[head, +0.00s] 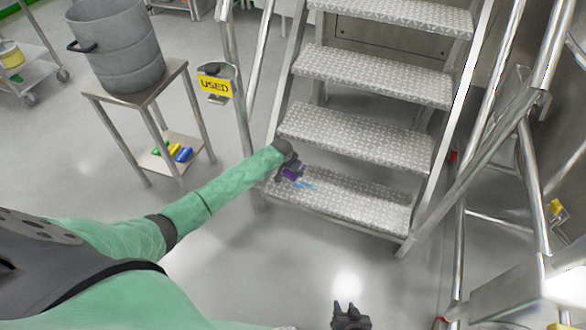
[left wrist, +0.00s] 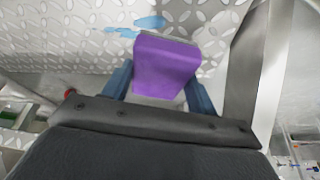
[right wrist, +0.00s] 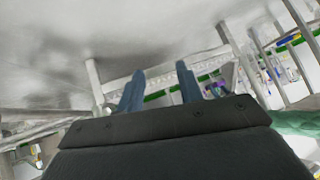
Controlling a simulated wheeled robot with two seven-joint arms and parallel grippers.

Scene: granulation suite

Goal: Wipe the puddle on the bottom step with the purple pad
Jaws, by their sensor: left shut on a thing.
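The bottom step (head: 365,207) is a patterned metal tread of the stair. A small light-blue puddle (head: 305,186) lies near its left end; it also shows as blue patches in the left wrist view (left wrist: 150,22). My left gripper (head: 291,173) is over that end of the step, shut on the purple pad (left wrist: 166,66). The pad (head: 290,174) is right beside the puddle, at its near edge in the left wrist view. I cannot tell whether the pad touches the tread. My right gripper (head: 350,308) is open and empty, low over the floor in front of the stair.
A small table (head: 146,98) left of the stair carries a grey bucket (head: 118,50), with coloured items on its lower shelf. A holder with a yellow USED sign (head: 214,85) is at the stair's left rail. Metal rails (head: 480,165) flank the right side. Floor in front is clear.

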